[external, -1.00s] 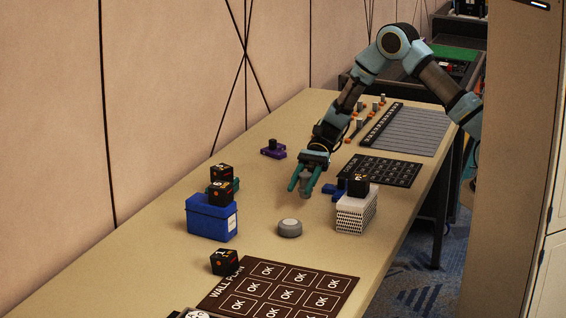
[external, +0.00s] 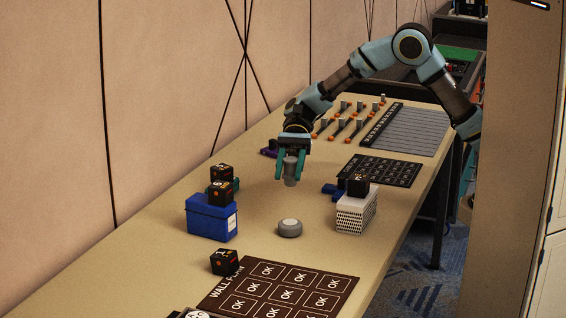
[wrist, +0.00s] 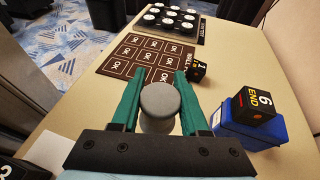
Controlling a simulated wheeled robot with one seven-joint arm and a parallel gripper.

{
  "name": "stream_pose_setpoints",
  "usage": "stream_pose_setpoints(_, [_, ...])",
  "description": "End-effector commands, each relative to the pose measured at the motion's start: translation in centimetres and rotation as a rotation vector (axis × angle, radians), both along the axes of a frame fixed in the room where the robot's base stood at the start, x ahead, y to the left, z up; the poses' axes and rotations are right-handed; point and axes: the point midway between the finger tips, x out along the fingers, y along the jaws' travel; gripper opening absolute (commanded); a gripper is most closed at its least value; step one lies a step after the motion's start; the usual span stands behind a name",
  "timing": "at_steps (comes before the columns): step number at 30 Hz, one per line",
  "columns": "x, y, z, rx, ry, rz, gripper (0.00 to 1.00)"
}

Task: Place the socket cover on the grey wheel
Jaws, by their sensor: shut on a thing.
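The grey wheel (external: 290,229) is a low round disc lying on the table. The cover is above the table, apart from the wheel, and lines up nearly over it in the external picture. In the wrist view the cover (wrist: 159,125) shows between the green fingers; grey round shapes overlap there, so I cannot tell whether part of the wheel shows behind it.
Another black cube (external: 224,262) and the brown OK mat (external: 285,288) lie nearer the camera. Table around the wheel is clear.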

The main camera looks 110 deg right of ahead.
Motion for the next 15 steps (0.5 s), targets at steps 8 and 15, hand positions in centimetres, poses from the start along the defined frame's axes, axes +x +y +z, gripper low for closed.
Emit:
stream_pose_setpoints(8, [0.2, 0.5, -4.5, 0.004, 0.005, 0.007, 0.0])
stream_pose_setpoints(15, [0.2, 0.5, -6.5, 0.002, 0.0, 0.007, 0.0])
